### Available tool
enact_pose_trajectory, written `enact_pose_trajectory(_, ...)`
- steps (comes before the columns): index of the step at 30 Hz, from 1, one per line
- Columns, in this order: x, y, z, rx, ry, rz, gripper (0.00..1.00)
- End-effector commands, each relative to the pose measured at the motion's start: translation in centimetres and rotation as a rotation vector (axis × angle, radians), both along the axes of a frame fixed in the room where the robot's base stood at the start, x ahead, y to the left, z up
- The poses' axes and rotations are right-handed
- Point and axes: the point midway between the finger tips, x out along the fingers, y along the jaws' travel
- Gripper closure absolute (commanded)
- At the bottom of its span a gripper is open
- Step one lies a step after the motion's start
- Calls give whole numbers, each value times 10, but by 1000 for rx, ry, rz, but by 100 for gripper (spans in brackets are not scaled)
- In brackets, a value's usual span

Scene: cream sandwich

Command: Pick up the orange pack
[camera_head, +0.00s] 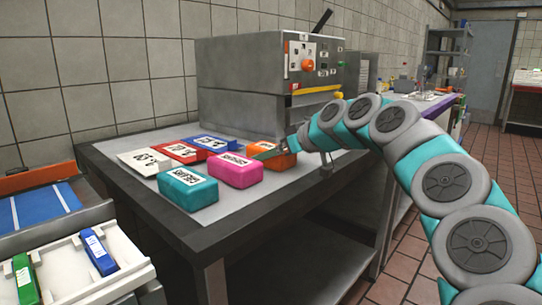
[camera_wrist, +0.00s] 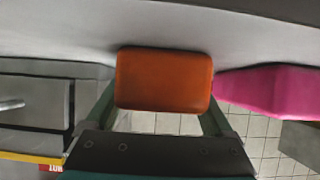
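The orange pack (camera_head: 284,161) is on the worktable at the right end of the group of packs, partly covered by my gripper. In the wrist view the orange pack (camera_wrist: 164,80) fills the middle, between the two fingers. My gripper (camera_wrist: 163,112) has one green finger at each side of the pack, with the pack's body covering parts of them. The fingers are spread about as wide as the pack. I cannot tell whether they press on it. In the head view my gripper (camera_head: 268,152) is at the pack, with the arm reaching in from the right.
A pink pack (camera_head: 232,175) is close beside the orange one. Cyan (camera_head: 188,190), white (camera_head: 144,163), red (camera_head: 179,153) and blue (camera_head: 211,144) packs lie to the left. A grey machine (camera_head: 243,75) stands behind. The worktable's (camera_head: 225,205) front strip is clear.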

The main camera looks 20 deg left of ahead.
Motion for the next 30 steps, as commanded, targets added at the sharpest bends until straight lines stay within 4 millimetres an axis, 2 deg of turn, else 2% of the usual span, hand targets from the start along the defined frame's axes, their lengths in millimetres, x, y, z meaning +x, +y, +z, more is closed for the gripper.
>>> enact_pose_trajectory(2,0,0,0,0,0,0,24)
enact_pose_trajectory(15,0,0,0,-1,1,0,73)
enact_pose_trajectory(23,0,0,0,-1,1,0,74)
enact_pose_trajectory(30,1,0,9,-2,2,-3,74)
